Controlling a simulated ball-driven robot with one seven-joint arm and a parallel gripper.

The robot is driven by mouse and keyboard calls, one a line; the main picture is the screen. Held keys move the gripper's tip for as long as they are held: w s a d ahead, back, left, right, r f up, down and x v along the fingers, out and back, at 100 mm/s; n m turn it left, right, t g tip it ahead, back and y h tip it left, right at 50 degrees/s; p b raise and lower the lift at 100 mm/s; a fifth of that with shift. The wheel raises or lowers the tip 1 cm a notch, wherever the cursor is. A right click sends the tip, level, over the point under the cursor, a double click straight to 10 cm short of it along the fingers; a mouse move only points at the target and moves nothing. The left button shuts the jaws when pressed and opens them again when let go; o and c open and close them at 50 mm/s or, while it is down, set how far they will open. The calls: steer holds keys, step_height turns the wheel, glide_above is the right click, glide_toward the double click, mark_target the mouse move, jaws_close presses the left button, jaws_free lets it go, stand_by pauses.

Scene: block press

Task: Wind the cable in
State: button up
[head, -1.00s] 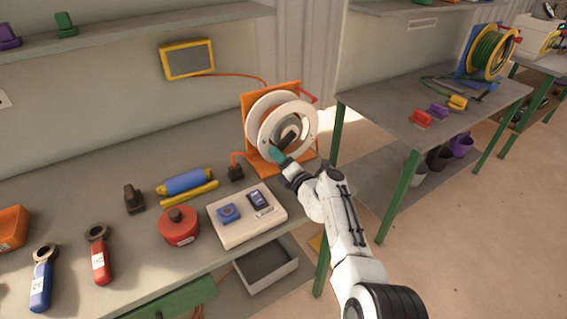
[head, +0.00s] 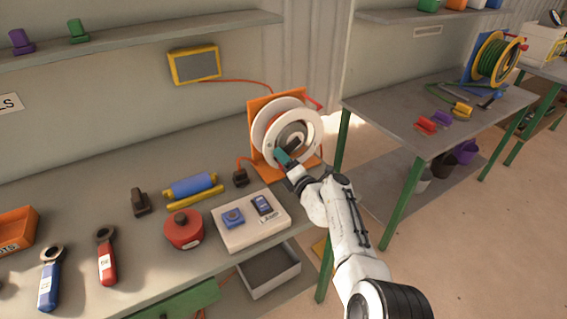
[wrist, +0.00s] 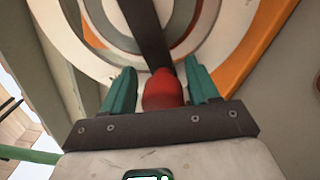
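The cable reel stands at the right end of the bench, with white discs (head: 305,122) on an orange frame (head: 262,103). A dark crank arm (wrist: 147,30) crosses the disc and ends in a red handle (wrist: 163,90). My gripper (head: 284,157) is at the lower left of the disc's front. An orange cable (head: 243,160) runs from the reel's left side to a dark plug (head: 240,178) on the bench.
A white tray (head: 255,240) with small devices lies in front of the reel. A red round canister (head: 183,230) and a blue roller (head: 190,185) are farther left. A second table (head: 385,110) with a green cable reel (head: 494,60) stands at right, across a gap.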

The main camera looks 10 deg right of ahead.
steer(key=shift+o, duration=0.3)
steer(key=shift+f, duration=0.1)
steer(key=shift+s, duration=0.1)
steer(key=p+v, duration=0.5)
steer(key=v, duration=0.5)
steer(key=shift+s+d+p, duration=0.1)
steer(key=shift+s+p, duration=0.2)
steer(key=shift+p, duration=0.05)
